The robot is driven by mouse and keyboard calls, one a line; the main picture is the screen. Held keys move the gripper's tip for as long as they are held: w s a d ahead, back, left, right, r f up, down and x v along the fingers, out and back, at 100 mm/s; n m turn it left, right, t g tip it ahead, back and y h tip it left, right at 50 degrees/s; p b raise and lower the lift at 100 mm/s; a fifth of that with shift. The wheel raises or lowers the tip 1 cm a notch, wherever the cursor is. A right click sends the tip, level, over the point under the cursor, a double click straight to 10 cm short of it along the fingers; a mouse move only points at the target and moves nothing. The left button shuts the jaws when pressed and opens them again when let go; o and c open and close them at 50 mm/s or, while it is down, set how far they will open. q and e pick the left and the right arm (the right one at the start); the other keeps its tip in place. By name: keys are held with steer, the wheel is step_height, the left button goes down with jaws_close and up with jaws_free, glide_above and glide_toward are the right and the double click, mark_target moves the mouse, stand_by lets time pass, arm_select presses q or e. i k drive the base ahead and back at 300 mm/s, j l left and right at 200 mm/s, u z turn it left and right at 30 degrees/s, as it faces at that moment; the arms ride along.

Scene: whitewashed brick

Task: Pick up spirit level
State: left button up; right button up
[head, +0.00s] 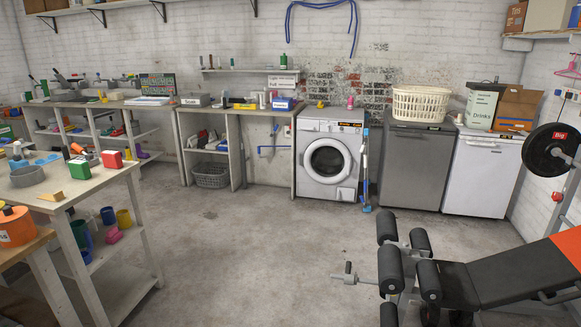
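I cannot make out a spirit level for certain in the head view. Many small tools and boxes stand on the back workbench (70,102), the white bench (205,108) and the near-left table (35,187), too small to tell apart. A small flat yellow item lies on the white bench near a blue box (283,104). Neither of my grippers is in view.
A washing machine (329,160), a grey appliance (411,170) and a white appliance (482,178) line the back wall. A blue upright tool (365,165) leans beside the washer. A weight bench (495,283) blocks the front right. The middle concrete floor (250,250) is clear.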

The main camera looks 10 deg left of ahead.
mark_target(237, 107)
steer(key=i+j+u, duration=0.35)
steer(key=i, duration=0.55)
steer(key=i+u, duration=0.35)
steer(key=i, duration=1.9)
steer(key=i+z, duration=0.1)
steer(key=i, duration=1.15)
steer(key=i+j+z, duration=0.2)
steer(key=i, duration=0.25)
steer(key=i+j+z, duration=0.2)
steer(key=i, duration=0.25)
steer(key=i+j+z, duration=0.1)
steer(key=z, duration=0.25)
steer(key=i+j+z, duration=0.2)
steer(key=z, duration=0.15)
steer(key=i+j+z, duration=0.1)
steer(key=z, duration=0.3)
steer(key=j, duration=0.1)
